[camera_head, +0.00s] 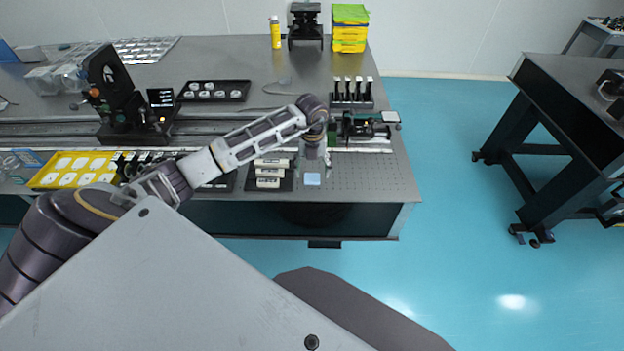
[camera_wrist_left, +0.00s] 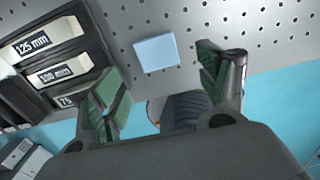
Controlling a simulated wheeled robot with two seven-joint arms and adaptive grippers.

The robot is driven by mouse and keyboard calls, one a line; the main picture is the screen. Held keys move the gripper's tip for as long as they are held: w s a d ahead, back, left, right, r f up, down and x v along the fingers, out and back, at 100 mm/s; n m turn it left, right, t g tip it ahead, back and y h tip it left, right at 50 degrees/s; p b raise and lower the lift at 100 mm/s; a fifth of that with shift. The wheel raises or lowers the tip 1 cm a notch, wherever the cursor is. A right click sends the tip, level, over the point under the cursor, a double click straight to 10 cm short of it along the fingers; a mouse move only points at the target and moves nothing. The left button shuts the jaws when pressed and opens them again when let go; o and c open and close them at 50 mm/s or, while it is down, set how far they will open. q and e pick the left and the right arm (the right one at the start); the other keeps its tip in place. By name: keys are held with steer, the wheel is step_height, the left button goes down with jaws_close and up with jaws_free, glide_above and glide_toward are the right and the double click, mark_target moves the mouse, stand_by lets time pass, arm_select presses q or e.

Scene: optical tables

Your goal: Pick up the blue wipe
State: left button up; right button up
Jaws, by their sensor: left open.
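The blue wipe (camera_head: 312,179) is a small pale blue square lying flat on the perforated tabletop near its front edge. In the left wrist view the wipe (camera_wrist_left: 157,52) lies ahead of and between the two fingers. My left gripper (camera_head: 320,153) hangs over the table just behind the wipe in the head view. The left gripper (camera_wrist_left: 165,80) is open with nothing between its green-padded fingers. My right gripper is in neither view.
A black tray with labelled white blocks (camera_head: 268,183) stands just left of the wipe. A rack of black posts (camera_head: 352,93) and an optical mount (camera_head: 362,127) stand behind. The perforated tabletop (camera_head: 375,185) right of the wipe is clear.

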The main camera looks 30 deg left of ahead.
mark_target(312, 180)
arm_select(q)
steer(key=shift+s+f+p, duration=0.15)
steer(key=shift+f+p, duration=0.25)
steer(key=shift+f, duration=2.1)
steer(key=c, duration=0.8)
